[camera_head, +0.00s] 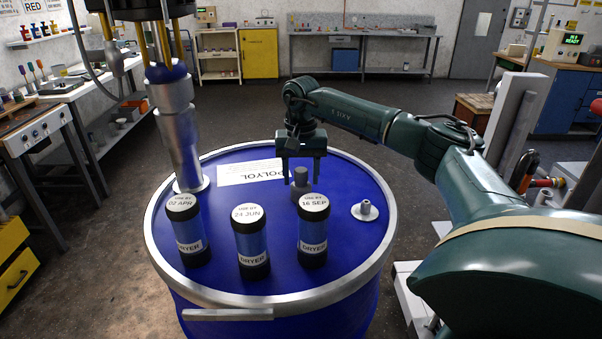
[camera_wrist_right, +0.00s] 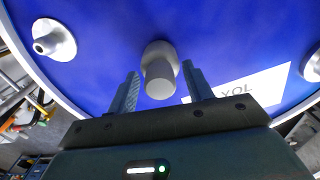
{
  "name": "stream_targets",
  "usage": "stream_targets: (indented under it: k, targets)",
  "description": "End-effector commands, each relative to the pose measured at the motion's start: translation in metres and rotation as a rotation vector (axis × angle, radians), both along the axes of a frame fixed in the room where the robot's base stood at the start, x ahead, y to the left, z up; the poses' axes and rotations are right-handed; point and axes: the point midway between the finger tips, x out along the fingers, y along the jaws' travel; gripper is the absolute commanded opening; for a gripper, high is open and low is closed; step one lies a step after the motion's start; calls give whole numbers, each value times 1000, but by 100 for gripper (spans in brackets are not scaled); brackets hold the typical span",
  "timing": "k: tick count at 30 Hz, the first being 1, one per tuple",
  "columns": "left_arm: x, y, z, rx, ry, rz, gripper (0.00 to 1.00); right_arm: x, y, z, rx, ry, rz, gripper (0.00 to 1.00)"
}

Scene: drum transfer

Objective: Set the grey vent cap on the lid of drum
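The grey vent cap (camera_head: 301,176), a small cylinder with a wider rounded part, stands on the blue lid of the drum (camera_head: 335,222), behind the right-hand dryer canister. My right gripper (camera_head: 302,172) points down over it. In the right wrist view the cap (camera_wrist_right: 159,80) shows between the two open fingers of the gripper (camera_wrist_right: 160,72), with gaps on both sides and no visible contact. Its foot is partly hidden in the head view by the canister. My left gripper is not in view.
Three dryer canisters stand on the lid, dated 02 APR (camera_head: 187,230), 24 JUN (camera_head: 250,243) and 16 SEP (camera_head: 313,230). A pale flanged fitting (camera_head: 365,210) is at the lid's right. A metal pipe (camera_head: 181,140) rises at the left by a POLYOL label (camera_head: 250,172).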

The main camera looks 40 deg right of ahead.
Motion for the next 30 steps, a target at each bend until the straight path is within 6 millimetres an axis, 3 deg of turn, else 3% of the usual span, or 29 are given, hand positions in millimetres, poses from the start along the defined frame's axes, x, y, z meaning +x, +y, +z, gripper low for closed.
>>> stream_targets:
  k: [11, 24, 30]
  targets:
    - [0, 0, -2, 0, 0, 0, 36, 1, 0, 11, 1, -3, 0, 51]
    - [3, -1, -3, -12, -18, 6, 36, 1, 1, 100, 0, -4, 1, 51]
    - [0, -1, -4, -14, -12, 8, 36, 0, 0, 120, 1, -1, 0, 51]
